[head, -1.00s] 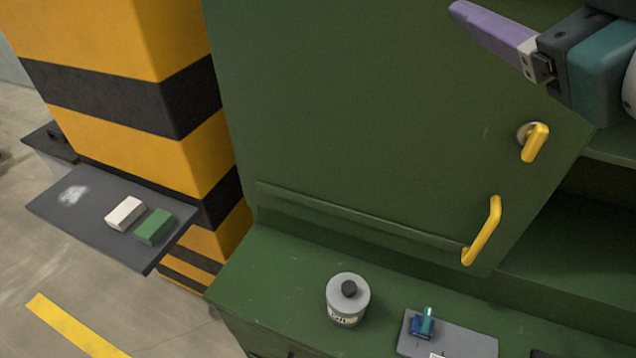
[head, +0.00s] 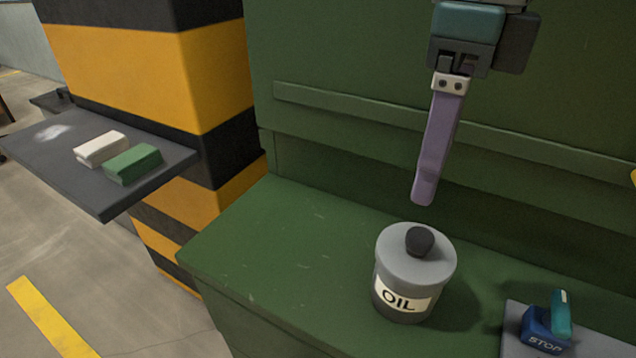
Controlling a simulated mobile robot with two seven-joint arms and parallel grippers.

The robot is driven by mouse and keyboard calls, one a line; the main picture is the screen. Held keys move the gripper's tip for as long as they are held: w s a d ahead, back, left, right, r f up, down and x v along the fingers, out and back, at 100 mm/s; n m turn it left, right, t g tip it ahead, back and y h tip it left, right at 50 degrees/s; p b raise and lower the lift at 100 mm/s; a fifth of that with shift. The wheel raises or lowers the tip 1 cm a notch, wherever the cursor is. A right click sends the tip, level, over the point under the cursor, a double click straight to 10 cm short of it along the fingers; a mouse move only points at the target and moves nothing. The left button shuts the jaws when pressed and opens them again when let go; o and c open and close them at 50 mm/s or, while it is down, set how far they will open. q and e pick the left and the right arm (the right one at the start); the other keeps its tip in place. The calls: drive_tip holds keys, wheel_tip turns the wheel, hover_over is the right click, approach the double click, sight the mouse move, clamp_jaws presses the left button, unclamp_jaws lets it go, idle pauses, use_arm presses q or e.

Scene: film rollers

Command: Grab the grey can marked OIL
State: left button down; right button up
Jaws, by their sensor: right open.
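The grey can marked OIL (head: 388,277) stands upright on the green ledge (head: 260,255), with a dark knob on its lid and its label facing me. My right gripper (head: 424,200) points down just above and behind the can, apart from it. One purple finger shows clearly; the other finger is hidden behind it or out of sight. The gripper is open and holds nothing. My left gripper is not in view.
A blue STOP block (head: 545,330) with a teal lever stands on a grey plate (head: 590,345) right of the can. A green cabinet wall (head: 350,60) rises behind. A grey shelf (head: 60,175) with white and green blocks is at left. The ledge left of the can is clear.

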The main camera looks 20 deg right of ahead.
hover_over(421, 235)
drive_tip(key=f, duration=0.4)
drive_tip(key=shift+s+a+f, duration=0.1)
drive_tip(key=shift+a+f, duration=0.05)
drive_tip(key=shift+a, duration=0.25)
drive_tip(key=f, duration=0.3)
drive_tip(key=f+p, duration=0.1)
drive_tip(key=f, duration=0.1)
drive_tip(key=shift+d+f, duration=0.15)
drive_tip(key=shift+d, duration=0.25)
drive_tip(key=shift+c, duration=0.2)
clamp_jaws()
